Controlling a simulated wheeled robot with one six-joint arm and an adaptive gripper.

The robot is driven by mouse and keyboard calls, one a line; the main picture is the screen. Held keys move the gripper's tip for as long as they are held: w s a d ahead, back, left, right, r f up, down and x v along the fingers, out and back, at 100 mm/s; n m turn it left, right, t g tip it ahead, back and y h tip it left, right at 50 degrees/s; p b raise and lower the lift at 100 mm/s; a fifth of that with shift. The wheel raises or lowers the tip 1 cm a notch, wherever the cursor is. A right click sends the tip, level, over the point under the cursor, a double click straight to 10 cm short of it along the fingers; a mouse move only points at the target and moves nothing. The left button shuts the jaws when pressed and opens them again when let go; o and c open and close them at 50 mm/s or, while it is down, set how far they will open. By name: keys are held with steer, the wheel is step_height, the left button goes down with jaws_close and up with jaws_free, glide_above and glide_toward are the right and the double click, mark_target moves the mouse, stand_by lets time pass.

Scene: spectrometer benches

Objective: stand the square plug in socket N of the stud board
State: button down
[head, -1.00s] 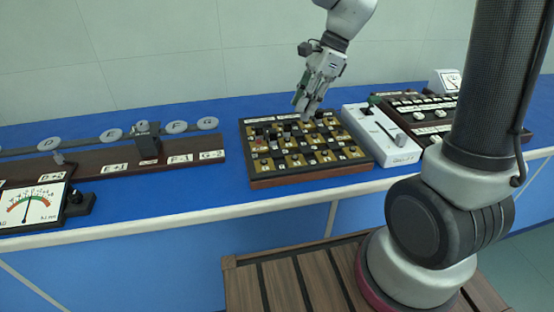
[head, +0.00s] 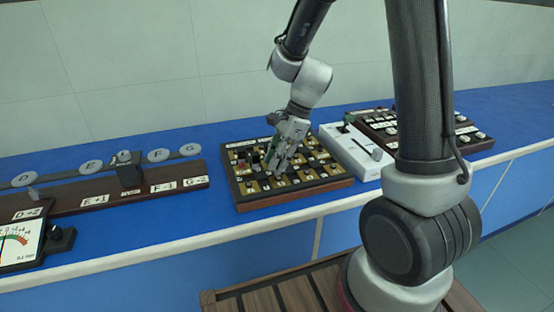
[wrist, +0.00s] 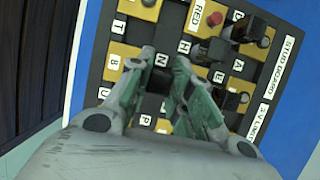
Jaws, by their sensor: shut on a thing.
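The stud board (head: 300,198) is a dark panel with yellow patches and white letter labels in a brown frame on the blue bench. My gripper (head: 278,168) is low over its front part. In the wrist view, my gripper (wrist: 164,72) has its fingers drawn close together over the board, around the N label (wrist: 162,62). It is shut on the square plug (wrist: 153,82), a dark shape mostly hidden between the fingers. Socket N is hidden there too, and I cannot tell whether the plug is in it or above it.
Several dark plugs stand on the board, one black block (wrist: 250,30) near the red knob (wrist: 214,18). A white slider box (head: 355,155) is right of the board, with a dark knob panel (head: 425,128) beyond. A brown rail (head: 100,198) and a meter (head: 18,245) are at left.

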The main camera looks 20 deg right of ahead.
steer(key=shift+f, duration=0.15)
steer(key=c, duration=1.3)
jaws_free()
steer(key=v, duration=1.1)
steer(key=s+d+r+n+t+h, duration=0.2)
steer(key=s+d+r+n, duration=0.2)
steer(key=s+n, duration=0.5)
steer(key=s+d+r+n+t+h, duration=0.2)
steer(key=s+d+r+n, duration=0.2)
steer(key=s+n, duration=0.5)
steer(key=s+d, duration=0.1)
steer(key=d, duration=0.1)
steer(key=shift+d+r+h, duration=0.3)
steer(key=shift+r, duration=0.1)
